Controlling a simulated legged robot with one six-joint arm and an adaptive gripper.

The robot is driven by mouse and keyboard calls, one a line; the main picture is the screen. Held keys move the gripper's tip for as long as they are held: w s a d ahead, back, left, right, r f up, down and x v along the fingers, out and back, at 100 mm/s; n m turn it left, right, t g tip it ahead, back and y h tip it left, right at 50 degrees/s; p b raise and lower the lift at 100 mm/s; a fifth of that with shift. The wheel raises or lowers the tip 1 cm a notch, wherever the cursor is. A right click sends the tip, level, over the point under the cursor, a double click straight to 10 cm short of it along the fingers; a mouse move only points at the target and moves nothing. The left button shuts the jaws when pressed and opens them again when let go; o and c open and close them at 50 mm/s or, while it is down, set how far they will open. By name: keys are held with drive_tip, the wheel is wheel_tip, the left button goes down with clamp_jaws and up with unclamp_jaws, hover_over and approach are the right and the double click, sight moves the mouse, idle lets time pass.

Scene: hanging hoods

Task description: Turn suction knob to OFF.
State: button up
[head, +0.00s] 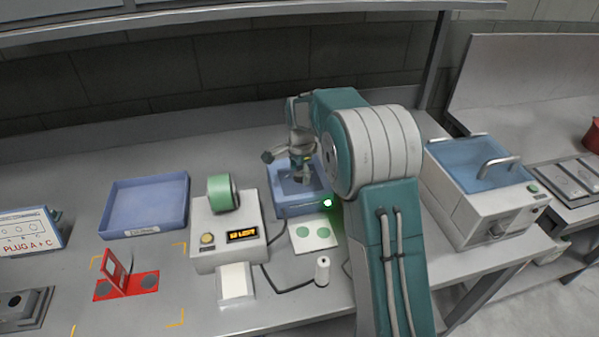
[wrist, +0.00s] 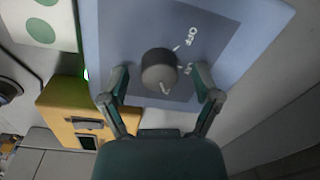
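The suction knob (wrist: 159,70) is a dark round knob on a blue-grey panel (wrist: 112,28) in the wrist view. "OFF" is printed up and right of it, and a second label at its right is partly covered by a finger. A pale mark shows on the knob's lower side, away from "OFF". My gripper (wrist: 162,88) is open, with one finger on each side of the knob. I cannot tell whether either finger touches it. In the head view my gripper (head: 298,165) points down over the blue box (head: 303,208), and the knob is hidden.
A yellow box (wrist: 62,100) stands beside the panel in the wrist view. A green light (head: 327,203) glows beside the box. A white device with a green roll (head: 223,192) stands left, and a blue tray (head: 147,205) beyond it. A water bath (head: 480,190) stands right.

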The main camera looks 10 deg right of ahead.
clamp_jaws()
drive_tip(key=shift+n, duration=0.4)
drive_tip(key=n, duration=0.4)
drive_tip(key=shift+n, duration=0.3)
drive_tip(key=n, duration=1.2)
drive_tip(key=shift+n+g, duration=0.4)
drive_tip(key=n, duration=0.5)
drive_tip(key=shift+w+n, duration=0.1)
drive_tip(key=shift+n, duration=0.2)
